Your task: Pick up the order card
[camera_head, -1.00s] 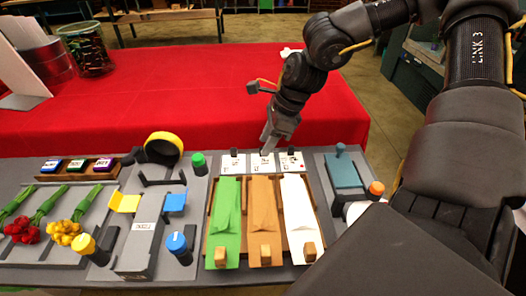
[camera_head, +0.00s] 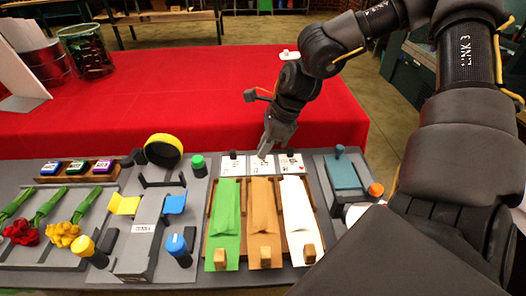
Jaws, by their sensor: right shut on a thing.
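Three white order cards stand in a row behind the wrapping sheets: a left one (camera_head: 233,166), a middle one (camera_head: 262,168) and a right one (camera_head: 291,164). My right gripper (camera_head: 264,152) reaches down from behind the row. Its fingertips are at the top edge of the middle card and are shut on it. The fingers hide part of that card's top. The card still appears level with its neighbours, and I cannot tell whether it is clear of its place. My left gripper is not in view.
Green (camera_head: 227,222), brown (camera_head: 263,222) and white (camera_head: 298,215) wrapping sheets lie in front of the cards. A yellow roll (camera_head: 164,148) and green-capped post (camera_head: 198,162) stand left. A teal pad (camera_head: 342,171) lies right. The red-covered table (camera_head: 150,110) behind is mostly clear.

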